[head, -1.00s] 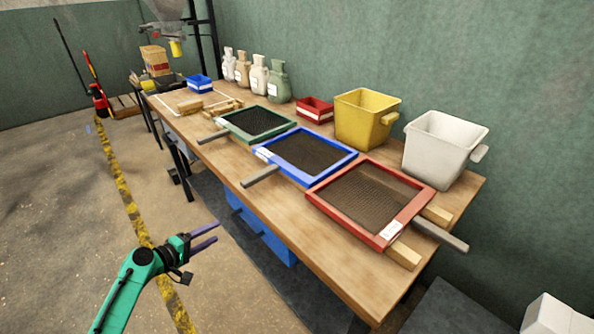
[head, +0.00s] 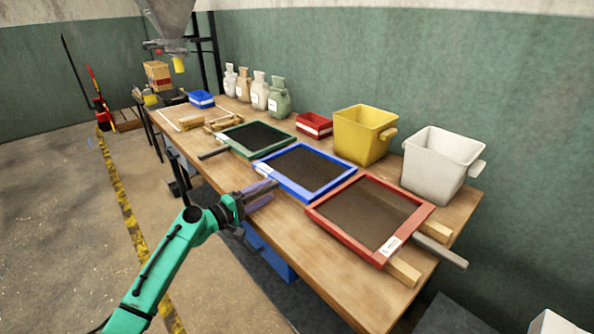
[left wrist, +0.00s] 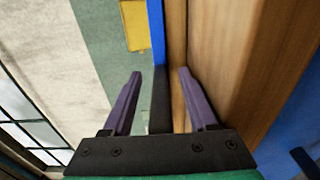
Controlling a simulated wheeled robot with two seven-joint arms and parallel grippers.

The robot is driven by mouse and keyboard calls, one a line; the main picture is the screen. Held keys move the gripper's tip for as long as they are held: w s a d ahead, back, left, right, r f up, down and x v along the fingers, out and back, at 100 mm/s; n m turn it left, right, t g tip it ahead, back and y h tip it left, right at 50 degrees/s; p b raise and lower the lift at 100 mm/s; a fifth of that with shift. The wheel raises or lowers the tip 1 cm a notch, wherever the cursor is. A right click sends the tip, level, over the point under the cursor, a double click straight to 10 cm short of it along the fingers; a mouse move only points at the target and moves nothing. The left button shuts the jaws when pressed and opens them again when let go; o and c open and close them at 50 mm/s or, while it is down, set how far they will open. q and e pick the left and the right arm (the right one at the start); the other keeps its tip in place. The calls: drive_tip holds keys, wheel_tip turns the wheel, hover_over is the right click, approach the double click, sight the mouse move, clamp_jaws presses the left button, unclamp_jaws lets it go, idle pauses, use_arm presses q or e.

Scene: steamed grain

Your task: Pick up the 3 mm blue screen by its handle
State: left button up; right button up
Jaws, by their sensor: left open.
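The blue-framed screen (head: 304,171) lies on the wooden bench between the green-framed screen (head: 254,138) and the red-framed screen (head: 370,216). Its grey handle points toward the bench's front edge and is largely covered by my gripper in the head view. My left gripper (head: 266,194) is open at that handle, its purple fingers pointing at the frame. In the left wrist view, the dark handle (left wrist: 160,100) runs between the two open fingers (left wrist: 158,76), with the blue frame edge (left wrist: 156,30) beyond. A gap shows on the handle's left side. My right gripper is not in view.
A yellow bin (head: 362,135) and a white bin (head: 437,165) stand behind the screens, with a small red tray (head: 314,126) beside them. Several bottles (head: 259,92) line the wall. The red screen's handle (head: 440,250) points right, near wooden blocks (head: 403,272).

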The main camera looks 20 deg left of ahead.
use_arm(q)
drive_tip(key=shift+w+d, duration=0.1)
drive_tip(key=shift+w, duration=0.05)
clamp_jaws()
idle(1.2)
